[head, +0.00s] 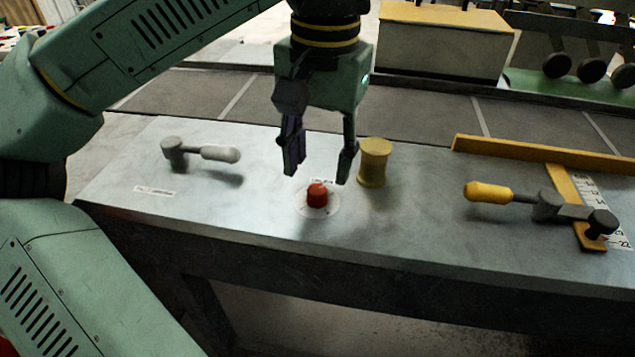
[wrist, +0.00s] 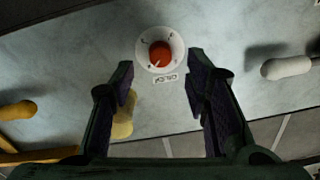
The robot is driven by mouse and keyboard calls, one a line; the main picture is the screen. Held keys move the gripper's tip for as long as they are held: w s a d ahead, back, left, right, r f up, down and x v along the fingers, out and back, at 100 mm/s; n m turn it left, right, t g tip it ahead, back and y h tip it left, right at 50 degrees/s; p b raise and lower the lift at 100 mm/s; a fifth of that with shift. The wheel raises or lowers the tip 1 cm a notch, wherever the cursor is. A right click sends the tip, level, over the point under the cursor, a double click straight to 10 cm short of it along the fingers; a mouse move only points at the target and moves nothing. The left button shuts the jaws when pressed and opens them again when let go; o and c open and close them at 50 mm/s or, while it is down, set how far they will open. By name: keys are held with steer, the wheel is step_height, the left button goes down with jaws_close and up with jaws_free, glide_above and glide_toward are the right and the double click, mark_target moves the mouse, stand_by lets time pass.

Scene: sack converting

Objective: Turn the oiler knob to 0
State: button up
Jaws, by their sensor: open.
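The oiler knob (head: 317,195) is a small red knob on a round white dial (head: 333,207) on the grey bench top. In the wrist view the red knob (wrist: 159,54) sits at the top middle, with a light pointer mark at its lower edge. The dial's marks are too small to read. A label reading like "OILER" (wrist: 166,79) lies beside the dial. My gripper (head: 320,178) is open and empty, fingers pointing down, above and slightly behind the knob. In the wrist view my gripper (wrist: 160,72) has its fingertips either side of the label, apart from the knob.
A yellow spool-shaped post (head: 374,163) stands close right of my gripper. A grey-handled lever (head: 215,153) is at the left. A yellow-handled lever (head: 490,193) and yellow fence (head: 540,152) with a scale are at the right. The bench's front edge is near the knob.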

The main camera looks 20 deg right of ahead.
mark_target(317, 190)
steer(key=shift+f, duration=2.4)
jaws_close()
